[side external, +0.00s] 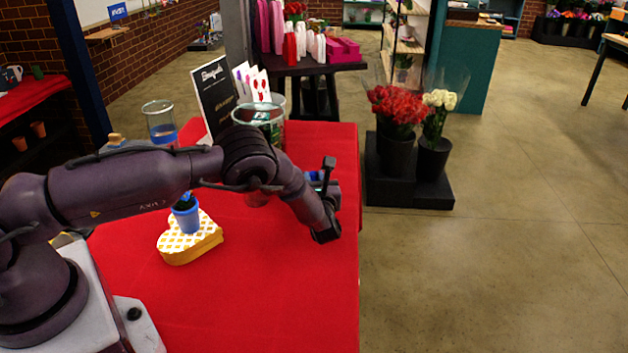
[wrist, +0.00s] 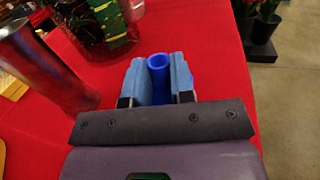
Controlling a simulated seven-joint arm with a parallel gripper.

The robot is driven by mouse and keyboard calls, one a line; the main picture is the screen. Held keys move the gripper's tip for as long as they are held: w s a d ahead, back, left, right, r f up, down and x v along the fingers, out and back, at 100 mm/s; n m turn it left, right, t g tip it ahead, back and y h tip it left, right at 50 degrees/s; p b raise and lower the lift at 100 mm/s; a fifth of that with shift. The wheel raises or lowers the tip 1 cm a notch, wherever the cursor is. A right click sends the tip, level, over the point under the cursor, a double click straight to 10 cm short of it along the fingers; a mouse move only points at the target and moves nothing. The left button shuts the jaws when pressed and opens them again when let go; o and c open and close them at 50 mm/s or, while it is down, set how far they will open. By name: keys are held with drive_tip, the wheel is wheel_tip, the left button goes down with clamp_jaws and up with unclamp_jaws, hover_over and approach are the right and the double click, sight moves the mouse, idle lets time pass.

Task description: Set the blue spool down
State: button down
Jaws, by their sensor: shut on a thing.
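The blue spool (wrist: 158,64) is between the two blue finger pads of my gripper (wrist: 159,80) in the wrist view. Its round open end faces the camera. My gripper is shut on it, over the red cloth. In the side external view my gripper (side external: 318,182) is at the right part of the red table, mostly hidden behind my wrist, and I cannot make out the spool clearly there. I cannot tell whether the spool touches the cloth.
The red table (side external: 300,300) is clear at the front right. A blue pot (side external: 186,217) stands on a yellow heart-shaped box (side external: 192,242). A clear vase (side external: 262,112), a glass with blue contents (side external: 160,120) and a black sign (side external: 212,88) stand further back. The table's right edge is close.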

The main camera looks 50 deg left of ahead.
drive_tip(key=c, duration=1)
unclamp_jaws()
drive_tip(key=shift+f, duration=0.1)
